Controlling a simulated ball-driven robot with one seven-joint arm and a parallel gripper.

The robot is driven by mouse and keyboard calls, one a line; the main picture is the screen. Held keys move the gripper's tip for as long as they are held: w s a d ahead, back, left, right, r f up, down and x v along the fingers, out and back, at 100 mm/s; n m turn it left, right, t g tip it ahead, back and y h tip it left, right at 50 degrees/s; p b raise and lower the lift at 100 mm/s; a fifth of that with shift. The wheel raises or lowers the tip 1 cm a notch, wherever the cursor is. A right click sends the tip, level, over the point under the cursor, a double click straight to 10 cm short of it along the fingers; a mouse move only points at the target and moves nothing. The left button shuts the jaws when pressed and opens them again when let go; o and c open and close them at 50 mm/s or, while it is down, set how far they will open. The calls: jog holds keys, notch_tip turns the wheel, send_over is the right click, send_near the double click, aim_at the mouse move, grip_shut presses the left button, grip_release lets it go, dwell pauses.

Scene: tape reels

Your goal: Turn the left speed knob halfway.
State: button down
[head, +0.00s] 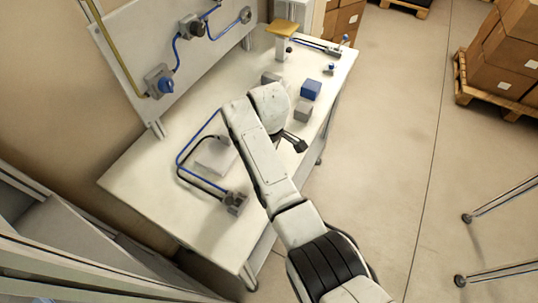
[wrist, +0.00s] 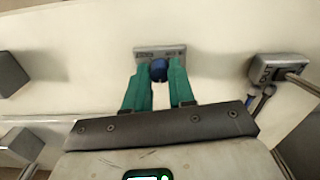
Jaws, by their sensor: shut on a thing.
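In the wrist view a blue round knob (wrist: 158,71) stands on the front of a small grey box (wrist: 160,52) with a label strip on it. My gripper (wrist: 160,75) has its two green fingers on either side of this knob, shut on it. How far the knob is turned cannot be told, since the fingers cover its sides. In the head view my arm hides the gripped knob and the fingertips.
A grey box (wrist: 275,68) with cables and a metal rod is right of the knob. Grey blocks (wrist: 10,72) lie to the left. In the head view the white table (head: 130,180) carries a blue block (head: 311,89); a wall panel holds another blue knob (head: 166,85).

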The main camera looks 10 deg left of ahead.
jog(key=shift+r+n, duration=0.1)
jog(key=shift+n, duration=0.4)
jog(key=c, duration=0.9)
grip_release()
jog(key=shift+c, duration=0.2)
notch_tip(320, 180, up, 11)
jog(key=b, duration=0.1)
jog(key=shift+b, duration=0.4)
jog(key=shift+f, duration=0.2)
